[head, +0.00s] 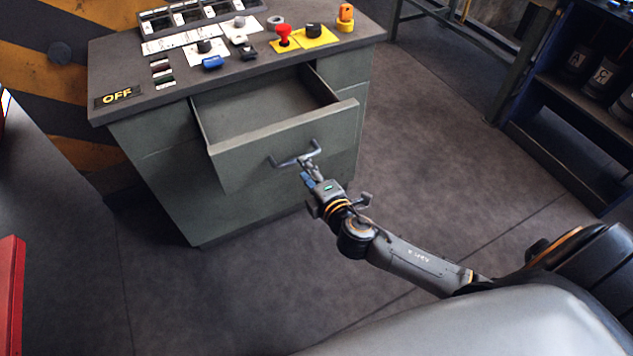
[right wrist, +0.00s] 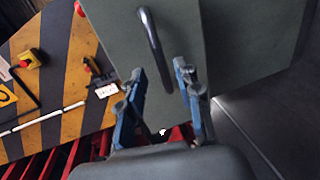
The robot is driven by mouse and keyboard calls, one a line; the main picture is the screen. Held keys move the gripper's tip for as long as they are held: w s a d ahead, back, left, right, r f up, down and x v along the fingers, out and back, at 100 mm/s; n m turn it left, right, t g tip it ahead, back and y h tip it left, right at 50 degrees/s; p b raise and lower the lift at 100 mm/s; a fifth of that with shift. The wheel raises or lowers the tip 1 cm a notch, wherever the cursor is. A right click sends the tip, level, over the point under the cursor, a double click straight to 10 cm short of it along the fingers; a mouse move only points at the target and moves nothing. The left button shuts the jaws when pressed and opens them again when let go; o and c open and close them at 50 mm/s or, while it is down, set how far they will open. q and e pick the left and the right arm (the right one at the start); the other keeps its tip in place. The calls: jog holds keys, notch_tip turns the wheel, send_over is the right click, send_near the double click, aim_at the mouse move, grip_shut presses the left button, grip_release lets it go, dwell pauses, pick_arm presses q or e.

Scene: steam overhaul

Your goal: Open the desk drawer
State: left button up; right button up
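The grey-green desk (head: 240,205) stands at the left of the head view. Its top drawer (head: 285,140) is pulled well out and its inside looks empty. The bar handle (head: 290,158) is on the drawer front. My left gripper is not in view.
The desk top holds a red button (head: 284,33), an orange knob (head: 346,14) and an OFF label (head: 118,96). A dark shelf (head: 570,110) with canisters stands at the right. The floor (head: 430,150) between is clear. A red object (head: 11,300) is at the left edge.

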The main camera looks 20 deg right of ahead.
jog(key=v, duration=0.5)
jog(key=shift+s+r, duration=0.15)
jog(key=shift+s, duration=0.25)
jog(key=s+d+f+m+g+h, duration=0.1)
jog(key=s+d+f+m+g, duration=0.2)
jog(key=f, duration=0.8)
jog(key=s+d+f+m+g, duration=0.15)
jog(key=s+f, duration=0.35)
jog(key=f, duration=0.5)
jog(key=s+d+f+m+g+h, duration=0.1)
jog(key=s+d+f+m+g, duration=0.2)
jog(key=f, duration=0.8)
jog(key=s+a+f+m+g, duration=0.1)
jog(key=s+f+m+g, duration=0.1)
jog(key=s+f, duration=0.3)
jog(key=s+a+f+m+g+y, duration=0.1)
jog(key=s+f, duration=0.4)
jog(key=s, duration=0.9)
jog(key=s+a+f+m+g, duration=0.2)
jog(key=s+f+m+g, duration=0.2)
jog(key=s, duration=0.5)
jog(key=shift+s+a+f+m+p, duration=0.2)
jog(key=shift+a+f+m+p, duration=0.2)
jog(key=shift+f+m, duration=0.3)
